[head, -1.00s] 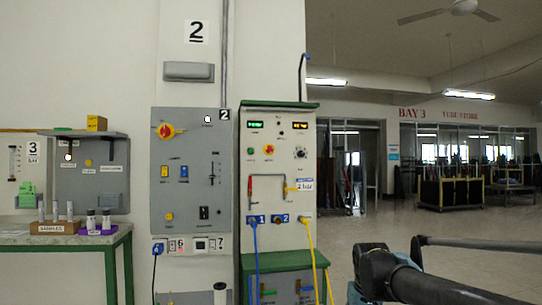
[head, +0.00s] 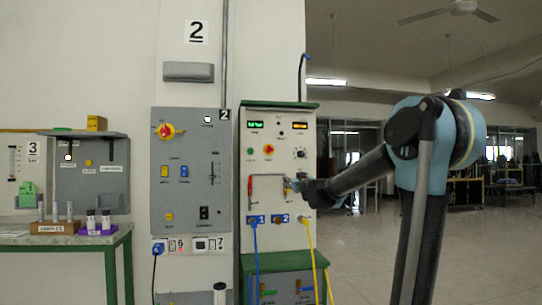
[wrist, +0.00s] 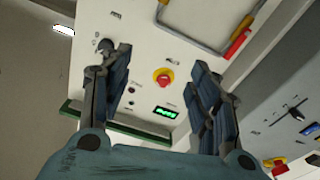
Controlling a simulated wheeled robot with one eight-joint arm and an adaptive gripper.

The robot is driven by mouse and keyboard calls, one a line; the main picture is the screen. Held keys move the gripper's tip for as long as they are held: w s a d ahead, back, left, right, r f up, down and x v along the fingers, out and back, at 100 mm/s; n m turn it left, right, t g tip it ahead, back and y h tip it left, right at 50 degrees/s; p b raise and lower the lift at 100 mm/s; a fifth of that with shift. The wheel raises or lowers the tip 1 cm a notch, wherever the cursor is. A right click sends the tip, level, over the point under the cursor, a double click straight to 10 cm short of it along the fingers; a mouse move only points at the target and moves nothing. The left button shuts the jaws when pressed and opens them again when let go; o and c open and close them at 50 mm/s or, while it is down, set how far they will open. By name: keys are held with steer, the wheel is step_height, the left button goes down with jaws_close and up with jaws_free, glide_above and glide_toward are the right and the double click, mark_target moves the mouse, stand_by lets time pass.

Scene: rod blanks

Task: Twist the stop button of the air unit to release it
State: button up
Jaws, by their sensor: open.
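The stop button (head: 268,149) is a red knob on a yellow ring, on the upper front of the white unit (head: 285,130) with a green top. In the wrist view the stop button (wrist: 163,77) shows near the middle, beside a lit green display (wrist: 166,112); the view is turned upside down. My gripper (head: 294,183) is in front of the unit, lower and to the right of the button in the head view. In the wrist view my gripper (wrist: 161,62) is open and empty, its fingers framing the button in the picture, without visible contact.
A grey bent handle (wrist: 205,25) with a red grip stands out from the unit's front. A grey panel (head: 188,190) with a red and yellow rotary switch (head: 166,131) is to the left. Blue (head: 254,260) and yellow (head: 318,262) hoses hang below. The floor at right is open.

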steer(key=w+a+r+n+t+y, duration=0.1)
steer(key=w+a+r+t+y, duration=0.25)
steer(key=a+r, duration=0.35)
glide_toward(270, 150)
steer(key=shift+g+h, duration=0.35)
steer(key=x, duration=0.8)
steer(key=shift+w+a+r, duration=0.15)
steer(key=shift+a+r, duration=0.05)
steer(key=shift+r, duration=0.35)
